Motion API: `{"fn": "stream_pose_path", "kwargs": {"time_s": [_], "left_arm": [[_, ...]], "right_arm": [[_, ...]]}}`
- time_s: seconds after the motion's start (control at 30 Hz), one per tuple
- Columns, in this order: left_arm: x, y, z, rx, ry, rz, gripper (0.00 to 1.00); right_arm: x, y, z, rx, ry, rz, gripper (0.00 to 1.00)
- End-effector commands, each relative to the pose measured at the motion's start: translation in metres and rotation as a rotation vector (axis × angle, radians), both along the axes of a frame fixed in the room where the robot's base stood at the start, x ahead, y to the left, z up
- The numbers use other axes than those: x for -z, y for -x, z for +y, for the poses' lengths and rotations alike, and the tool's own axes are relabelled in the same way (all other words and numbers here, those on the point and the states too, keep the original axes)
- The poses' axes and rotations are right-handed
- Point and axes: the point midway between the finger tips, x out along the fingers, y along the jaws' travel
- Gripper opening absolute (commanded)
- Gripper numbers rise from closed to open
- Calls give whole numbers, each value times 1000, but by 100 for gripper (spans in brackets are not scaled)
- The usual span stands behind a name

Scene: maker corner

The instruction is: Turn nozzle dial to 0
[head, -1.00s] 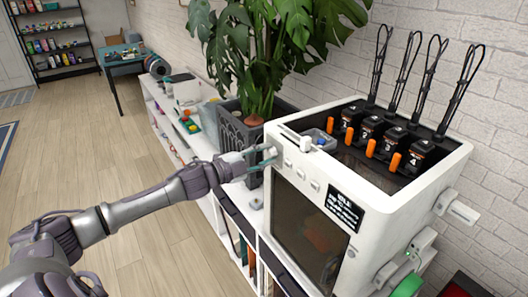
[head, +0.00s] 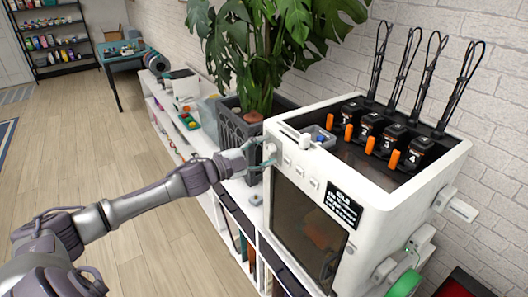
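The white printer (head: 400,215) stands on the low shelf, with a row of small pale dials along its upper front edge. The dial at the left end (head: 270,150) is the one by my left gripper. Another dial (head: 287,160) and more follow to the right. My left gripper (head: 265,153) is at the left-end dial, its fingers spread on either side of it. I cannot tell whether they touch it. The dial markings are too small to read. My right gripper is out of view.
A dark screen (head: 343,204) with white text sits on the printer front beside the dials. A potted plant (head: 240,138) stands close behind my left gripper. Numbered black units (head: 393,140) with orange levers sit on top. The floor at left is clear.

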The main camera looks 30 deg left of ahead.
Motion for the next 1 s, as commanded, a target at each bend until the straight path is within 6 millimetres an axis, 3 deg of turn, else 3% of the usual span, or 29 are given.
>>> {"fn": "stream_pose_path", "kwargs": {"time_s": [0.37, 1.0], "left_arm": [[3, 14, 6, -1, 0, 5, 59], [3, 93, 38, 0, 1, 5, 59]], "right_arm": [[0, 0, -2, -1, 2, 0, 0], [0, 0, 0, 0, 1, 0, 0]]}}
